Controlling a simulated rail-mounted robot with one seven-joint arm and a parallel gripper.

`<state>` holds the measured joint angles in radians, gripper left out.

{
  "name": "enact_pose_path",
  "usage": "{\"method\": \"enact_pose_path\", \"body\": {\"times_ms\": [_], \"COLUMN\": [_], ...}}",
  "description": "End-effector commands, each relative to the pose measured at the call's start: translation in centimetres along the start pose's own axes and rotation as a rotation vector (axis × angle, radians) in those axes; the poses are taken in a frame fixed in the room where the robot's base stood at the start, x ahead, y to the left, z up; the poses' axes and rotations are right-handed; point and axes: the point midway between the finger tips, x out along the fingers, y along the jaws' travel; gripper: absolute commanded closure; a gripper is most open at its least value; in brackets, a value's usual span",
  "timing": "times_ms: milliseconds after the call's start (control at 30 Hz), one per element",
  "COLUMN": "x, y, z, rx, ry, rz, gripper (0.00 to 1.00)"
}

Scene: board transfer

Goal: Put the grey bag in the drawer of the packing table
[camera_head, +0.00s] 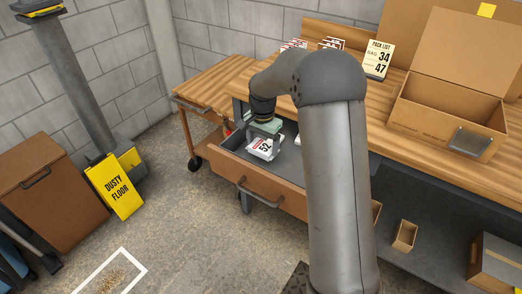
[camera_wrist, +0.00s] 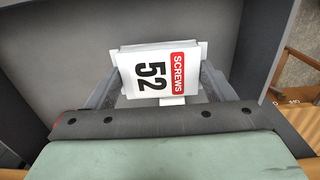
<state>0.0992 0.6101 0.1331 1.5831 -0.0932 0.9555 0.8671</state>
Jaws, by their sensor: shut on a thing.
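The grey bag (camera_head: 263,147) has a white label reading "SCREWS 52", which shows in the wrist view (camera_wrist: 155,72). My gripper (camera_head: 265,138) points down into the open drawer (camera_head: 258,190) of the packing table (camera_head: 410,150). In the wrist view its fingers (camera_wrist: 158,88) are on either side of the bag and shut on it. The bag is within the drawer's walls, over its grey floor (camera_wrist: 60,60). I cannot tell whether the bag touches the floor.
An open cardboard box (camera_head: 440,120) and a pack list sign (camera_head: 378,58) stand on the tabletop. A yellow "dusty floor" sign (camera_head: 115,187) stands at left.

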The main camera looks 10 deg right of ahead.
Motion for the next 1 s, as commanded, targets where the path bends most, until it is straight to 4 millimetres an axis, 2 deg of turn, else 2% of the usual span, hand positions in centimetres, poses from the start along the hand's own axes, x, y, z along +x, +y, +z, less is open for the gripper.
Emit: {"method": "enact_pose_path", "body": {"times_ms": [167,400,767,800,833,1000], "x": [0.9,3.9,4.4,4.3,4.3,4.2], "y": [-0.8,-0.8,-0.8,-0.8,-0.8,-0.8], "z": [-0.2,-0.2,-0.2,-0.2,-0.2,-0.2], "rx": [0.0,0.0,0.0,0.001,0.001,0.0], "ry": [0.0,0.0,0.001,0.001,0.0,0.0], "rz": [-0.001,-0.001,-0.002,-0.001,-0.001,-0.001], "gripper": [0.53,0.53,0.53,0.13,0.05,0.02]}}
